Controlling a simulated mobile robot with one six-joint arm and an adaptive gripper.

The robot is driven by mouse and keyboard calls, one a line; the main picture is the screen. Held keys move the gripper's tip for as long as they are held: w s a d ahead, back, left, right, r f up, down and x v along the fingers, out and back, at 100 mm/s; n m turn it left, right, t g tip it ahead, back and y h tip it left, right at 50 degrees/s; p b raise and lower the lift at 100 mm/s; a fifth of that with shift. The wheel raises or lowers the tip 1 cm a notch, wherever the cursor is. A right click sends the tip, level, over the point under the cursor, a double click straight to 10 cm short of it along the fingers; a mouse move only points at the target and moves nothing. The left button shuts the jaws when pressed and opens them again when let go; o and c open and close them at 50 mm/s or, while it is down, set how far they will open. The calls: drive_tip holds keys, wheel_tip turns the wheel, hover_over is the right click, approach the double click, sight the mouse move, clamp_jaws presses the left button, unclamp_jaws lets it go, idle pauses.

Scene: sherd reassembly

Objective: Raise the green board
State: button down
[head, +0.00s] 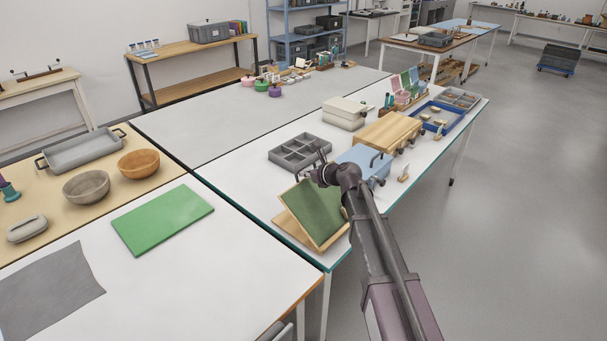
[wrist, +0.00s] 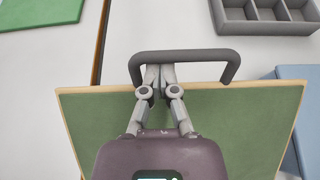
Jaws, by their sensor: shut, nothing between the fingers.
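The green board (head: 318,212) has a thin wooden edge and stands tilted above a pale wooden base (head: 290,226) near the table's front edge. In the wrist view the board (wrist: 240,120) fills the lower half, with a dark grey bar handle (wrist: 185,56) along its top edge. My gripper (wrist: 160,72) is shut and empty. Its fingertips show inside the handle's loop, just below the bar; I cannot tell if they touch it. In the head view my arm reaches over the board's right side and hides part of it.
A grey compartment tray (head: 300,153) lies behind the board, and a light blue box (head: 363,160) stands close on its right. A flat green sheet (head: 162,218) lies on the left table. The white table left of the board is clear.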

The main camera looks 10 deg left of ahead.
drive_tip(key=shift+a+r, duration=0.1)
idle(0.3)
drive_tip(key=d+f+p+v, duration=0.1)
drive_tip(key=f+p+v, duration=0.1)
drive_tip(key=v, duration=0.8)
drive_tip(key=shift+s, duration=0.15)
drive_tip(key=shift+a, duration=0.1)
drive_tip(key=s+d+f+n+g+h+p, duration=0.1)
drive_tip(key=s+d+n+g+h+p, duration=0.5)
drive_tip(key=s+d+n, duration=1.8)
drive_tip(key=d+h+p, duration=0.1)
drive_tip(key=h+p, duration=0.2)
drive_tip(key=h, duration=0.2)
drive_tip(key=shift+d+f+g, duration=0.2)
drive_tip(key=shift+f+g, duration=0.15)
drive_tip(key=shift+g, duration=0.05)
idle(1.1)
